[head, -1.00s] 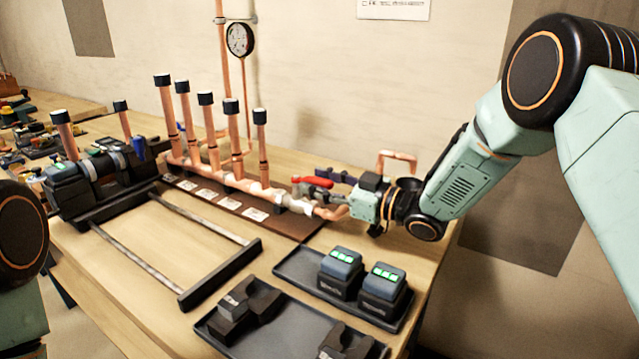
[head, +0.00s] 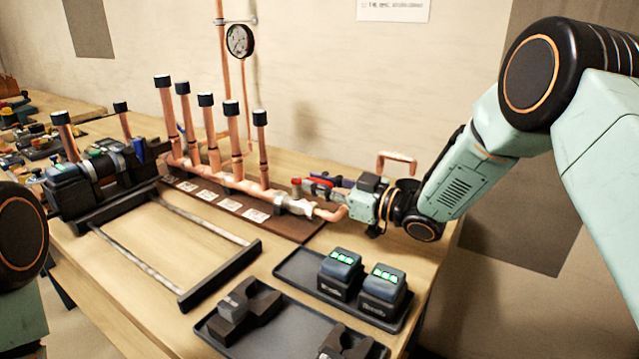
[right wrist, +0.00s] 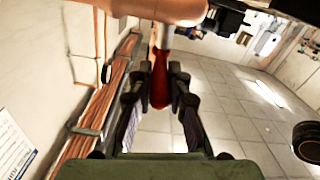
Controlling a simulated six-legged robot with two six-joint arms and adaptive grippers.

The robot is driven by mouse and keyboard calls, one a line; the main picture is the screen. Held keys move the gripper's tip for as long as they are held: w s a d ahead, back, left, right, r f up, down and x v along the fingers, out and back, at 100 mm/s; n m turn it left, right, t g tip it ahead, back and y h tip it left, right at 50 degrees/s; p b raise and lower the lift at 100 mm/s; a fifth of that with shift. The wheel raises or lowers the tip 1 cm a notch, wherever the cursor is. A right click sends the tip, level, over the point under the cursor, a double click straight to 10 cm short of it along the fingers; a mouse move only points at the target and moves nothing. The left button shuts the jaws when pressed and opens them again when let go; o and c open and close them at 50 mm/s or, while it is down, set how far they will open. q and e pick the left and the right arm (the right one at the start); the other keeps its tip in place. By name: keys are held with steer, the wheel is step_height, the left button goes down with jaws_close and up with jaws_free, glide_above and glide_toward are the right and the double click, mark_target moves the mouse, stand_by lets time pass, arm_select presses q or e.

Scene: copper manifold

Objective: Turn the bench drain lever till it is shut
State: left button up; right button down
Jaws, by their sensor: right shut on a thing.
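The copper manifold (head: 228,178) stands on the bench, with several capped upright pipes along it. At its right end is a metal valve with a red drain lever (head: 316,182). My right gripper (head: 322,186) is at that end, with its fingers around the lever. In the right wrist view the red lever (right wrist: 160,80) lies between the two dark fingers of my right gripper (right wrist: 160,92), which are shut on it. A copper pipe crosses above them in that view. The fingers partly hide the lever in the head view. My left gripper is out of view.
A black tray (head: 283,270) with two battery packs (head: 382,290) lies in front of the right arm. Another tray (head: 262,340) holds dark blocks. A rail frame (head: 222,272) and a black tool (head: 70,190) lie left. A gauge (head: 239,40) hangs on the wall behind.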

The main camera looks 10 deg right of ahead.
stand_by(0.3)
steer(key=shift+s+a+r+m+t+h, duration=0.1)
steer(key=shift+s+a+m+t+h, duration=0.2)
steer(key=shift+m+t+h, duration=0.55)
steer(key=shift+s+a+m+t+h, duration=0.1)
steer(key=shift+a+m+t+h, duration=0.3)
steer(key=shift+m+h, duration=0.55)
steer(key=shift+s+a+r+m+t+h, duration=0.15)
steer(key=shift+a+m+t+h, duration=0.35)
steer(key=shift+h, duration=0.7)
steer(key=shift+d+f, duration=0.1)
steer(key=shift+d, duration=0.1)
steer(key=c, duration=1.3)
jaws_free()
steer(key=shift+f, duration=0.1)
step_height(320, 180, up, 10)
